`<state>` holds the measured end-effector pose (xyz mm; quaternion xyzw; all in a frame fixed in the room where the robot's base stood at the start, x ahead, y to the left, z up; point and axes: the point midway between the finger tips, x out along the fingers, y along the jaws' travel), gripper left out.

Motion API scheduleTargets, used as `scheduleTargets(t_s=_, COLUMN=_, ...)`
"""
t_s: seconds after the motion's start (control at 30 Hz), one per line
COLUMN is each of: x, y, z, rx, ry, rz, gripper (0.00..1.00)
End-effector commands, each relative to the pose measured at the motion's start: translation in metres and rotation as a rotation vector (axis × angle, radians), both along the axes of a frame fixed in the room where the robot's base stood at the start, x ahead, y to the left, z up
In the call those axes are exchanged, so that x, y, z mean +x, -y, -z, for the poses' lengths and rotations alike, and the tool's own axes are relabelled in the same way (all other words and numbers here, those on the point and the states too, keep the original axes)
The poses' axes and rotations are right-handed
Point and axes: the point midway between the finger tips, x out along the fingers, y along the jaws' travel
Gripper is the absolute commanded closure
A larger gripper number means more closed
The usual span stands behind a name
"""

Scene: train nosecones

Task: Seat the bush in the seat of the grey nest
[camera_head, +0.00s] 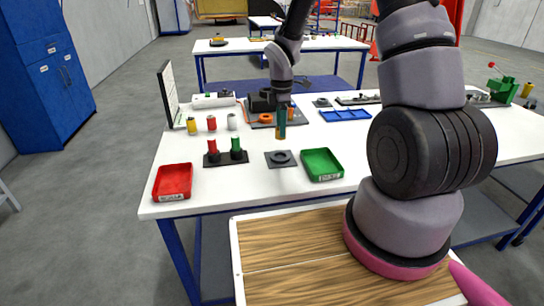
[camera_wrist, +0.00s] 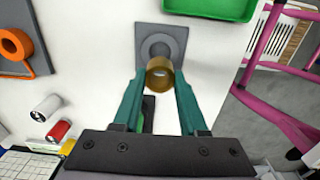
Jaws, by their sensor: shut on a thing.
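The bush (camera_wrist: 160,73) is a short brown-gold ring with an open bore. My gripper (camera_wrist: 160,82) is shut on it, with a teal finger on each side. The grey nest (camera_wrist: 143,36) is a square plate with a raised round seat. In the wrist view the bush overlaps the near edge of that seat and hides part of it. In the head view the nest (camera_head: 281,158) lies flat on the white table, and my gripper (camera_head: 281,130) hangs above and behind it. The bush is too small there to make out clearly.
A green tray (camera_head: 321,165) stands right of the nest. A black stand (camera_head: 226,159) with a red and a green post is on its left. A red tray (camera_head: 172,182) is farther left. Yellow, red and white cylinders (camera_head: 211,123) and an orange ring (camera_head: 265,118) stand behind.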

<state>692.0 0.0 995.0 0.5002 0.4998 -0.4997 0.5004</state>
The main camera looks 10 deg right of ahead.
Motion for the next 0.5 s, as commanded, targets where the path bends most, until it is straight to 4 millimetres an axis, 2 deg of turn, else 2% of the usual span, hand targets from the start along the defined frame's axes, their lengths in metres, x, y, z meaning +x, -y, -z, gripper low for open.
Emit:
scheduleTargets(t_s=0.1, x=-0.001, y=0.000, z=0.025, rx=-0.001, ry=-0.005, rz=-0.002, gripper=1.00)
scheduleTargets(t_s=0.2, x=-0.001, y=0.000, z=0.038, rx=-0.001, ry=-0.003, rz=0.000, gripper=1.00)
scheduleTargets(t_s=0.37, x=-0.001, y=0.000, z=0.049, rx=0.000, ry=-0.002, rz=0.000, gripper=1.00)
scheduleTargets(t_s=0.5, x=-0.001, y=0.000, z=0.069, rx=-0.001, ry=-0.004, rz=0.000, gripper=1.00)
